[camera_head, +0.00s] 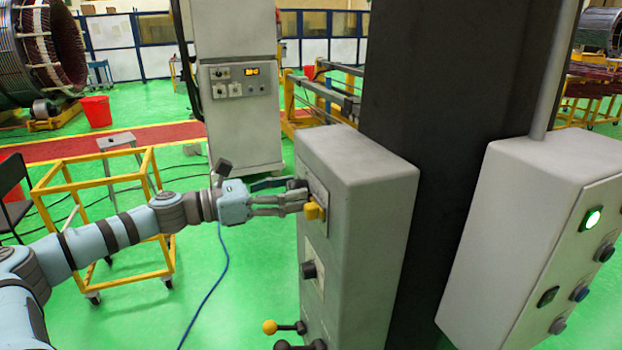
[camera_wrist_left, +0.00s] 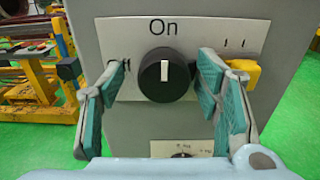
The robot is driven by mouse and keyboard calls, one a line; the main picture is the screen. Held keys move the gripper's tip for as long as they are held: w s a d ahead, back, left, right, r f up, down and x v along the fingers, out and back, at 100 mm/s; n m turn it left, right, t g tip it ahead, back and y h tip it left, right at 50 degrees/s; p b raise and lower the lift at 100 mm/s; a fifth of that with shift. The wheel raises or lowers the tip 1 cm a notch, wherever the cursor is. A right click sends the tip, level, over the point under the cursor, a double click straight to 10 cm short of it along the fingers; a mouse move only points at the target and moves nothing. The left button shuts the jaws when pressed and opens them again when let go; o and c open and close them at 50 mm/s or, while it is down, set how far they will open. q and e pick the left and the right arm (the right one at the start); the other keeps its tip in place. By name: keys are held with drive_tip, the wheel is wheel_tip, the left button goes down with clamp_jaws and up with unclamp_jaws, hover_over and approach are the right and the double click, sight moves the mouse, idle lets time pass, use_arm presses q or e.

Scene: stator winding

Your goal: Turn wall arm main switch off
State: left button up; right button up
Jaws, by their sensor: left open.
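The main switch is a round black knob (camera_wrist_left: 165,74) with a white line, on a pale plate (camera_wrist_left: 225,30) marked "On" above it. The white line stands upright, pointing at "On". My left gripper (camera_head: 298,194) reaches the face of the grey control box (camera_head: 372,190). In the left wrist view its two teal-padded fingers stand open, one on each side of the knob, with gaps visible between pads and knob. In the head view the fingers largely hide the knob. My right gripper is not in view.
A yellow handle (camera_head: 314,211) sits right beside the fingers, also in the wrist view (camera_wrist_left: 246,74). A second black knob (camera_head: 309,270) and a yellow-tipped lever (camera_head: 270,327) are lower. A box with a lit green button (camera_head: 592,219) stands right. A yellow cart (camera_head: 103,257) is behind my arm.

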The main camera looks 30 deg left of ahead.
use_arm(q)
drive_tip(key=shift+d+r, duration=0.1)
drive_tip(key=shift+s+r, duration=0.1)
drive_tip(key=shift+s, duration=0.15)
drive_tip(key=shift+c, duration=1.1)
drive_tip(key=c, duration=0.9)
drive_tip(key=shift+c, duration=0.2)
use_arm(e)
drive_tip(key=shift+s+a, duration=0.15)
drive_tip(key=shift+s, duration=0.15)
